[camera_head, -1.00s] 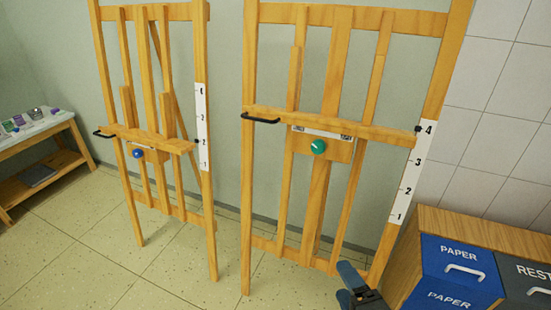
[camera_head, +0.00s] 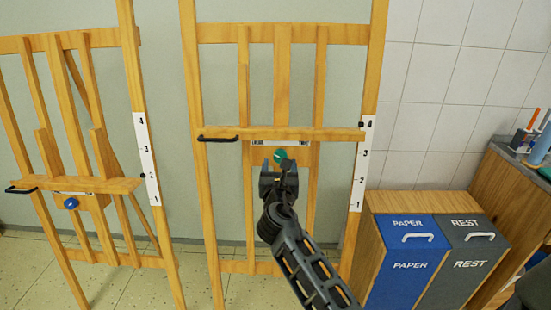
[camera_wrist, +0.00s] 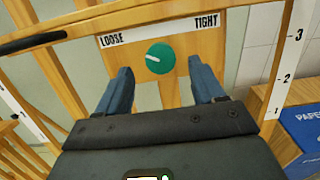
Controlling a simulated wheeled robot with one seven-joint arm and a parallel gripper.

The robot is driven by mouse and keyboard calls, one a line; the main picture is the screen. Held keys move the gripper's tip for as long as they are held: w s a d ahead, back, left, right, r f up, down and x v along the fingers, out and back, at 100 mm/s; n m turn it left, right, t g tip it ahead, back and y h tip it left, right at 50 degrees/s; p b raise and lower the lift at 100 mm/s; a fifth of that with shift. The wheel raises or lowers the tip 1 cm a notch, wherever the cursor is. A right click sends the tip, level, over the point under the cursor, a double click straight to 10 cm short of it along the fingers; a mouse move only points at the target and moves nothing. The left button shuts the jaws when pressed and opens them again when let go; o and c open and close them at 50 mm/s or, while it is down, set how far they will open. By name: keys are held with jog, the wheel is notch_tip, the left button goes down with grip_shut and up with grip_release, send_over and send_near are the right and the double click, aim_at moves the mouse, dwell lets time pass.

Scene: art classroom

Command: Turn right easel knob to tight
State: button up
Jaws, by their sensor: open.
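The right easel (camera_head: 188,95) stands in front of me with a green knob (camera_head: 280,155) below its ledge. In the wrist view the green knob (camera_wrist: 160,58) is round with a white pointer line directed to the upper left, toward LOOSE on the label strip (camera_wrist: 165,32). TIGHT is at the strip's right end. My gripper (camera_head: 279,166) is in front of the knob; in the wrist view its two blue fingers (camera_wrist: 162,85) are spread, one on each side below the knob, with nothing between them. The gripper hides part of the knob in the head view.
The left easel (camera_head: 130,60) has a blue knob (camera_head: 71,203). A black handle (camera_head: 218,138) sits at the left end of the right easel's ledge. Blue PAPER (camera_head: 408,285) and grey REST (camera_head: 470,285) bins stand at the right. Floor at lower left is clear.

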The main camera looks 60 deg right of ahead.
aim_at(280, 157)
jog(key=shift+x, duration=2.35)
jog(key=c, duration=1)
